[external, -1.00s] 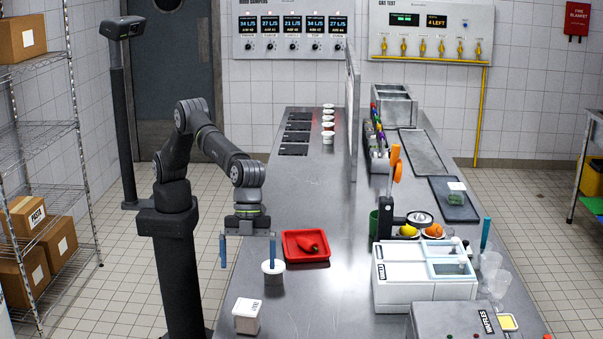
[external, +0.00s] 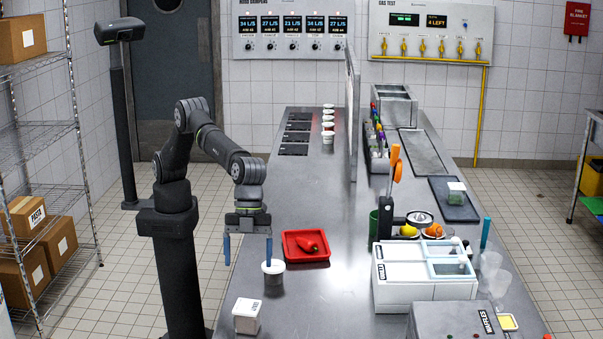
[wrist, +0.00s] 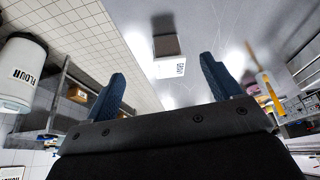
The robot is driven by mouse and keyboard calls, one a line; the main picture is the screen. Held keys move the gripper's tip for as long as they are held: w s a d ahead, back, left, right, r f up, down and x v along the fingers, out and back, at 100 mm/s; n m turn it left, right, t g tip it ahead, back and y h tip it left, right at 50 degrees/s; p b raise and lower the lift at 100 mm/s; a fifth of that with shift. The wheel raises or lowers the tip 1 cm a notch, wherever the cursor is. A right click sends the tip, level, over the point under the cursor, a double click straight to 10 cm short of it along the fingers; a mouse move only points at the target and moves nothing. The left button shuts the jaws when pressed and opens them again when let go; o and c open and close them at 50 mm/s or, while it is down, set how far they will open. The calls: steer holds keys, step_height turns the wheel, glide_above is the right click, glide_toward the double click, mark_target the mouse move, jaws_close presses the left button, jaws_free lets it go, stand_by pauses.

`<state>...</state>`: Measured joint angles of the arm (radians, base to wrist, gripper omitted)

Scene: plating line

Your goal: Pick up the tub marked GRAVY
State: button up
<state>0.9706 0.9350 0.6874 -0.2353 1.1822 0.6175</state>
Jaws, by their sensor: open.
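My gripper (external: 248,260) is open and empty, its two blue fingers pointing down near the left edge of the steel counter. A white square tub (external: 246,318) with a dark label on its lid stands on the counter, nearer the camera than my gripper. In the wrist view a pale boxy tub (wrist: 169,66) with a dark-lettered white face shows ahead, between the fingers; its lettering is too small to read surely.
A red tray (external: 290,256) holding a red pepper (external: 308,245) lies right of the round tub. A white two-lidded unit (external: 400,290) stands farther right. Several white cups (external: 328,126) line the back. Bare counter lies between the tray and the white unit.

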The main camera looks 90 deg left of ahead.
steer(key=h, duration=0.2)
glide_toward(247, 305)
steer(key=shift+x, duration=4.45)
steer(key=shift+r, duration=0.1)
steer(key=c, duration=1.2)
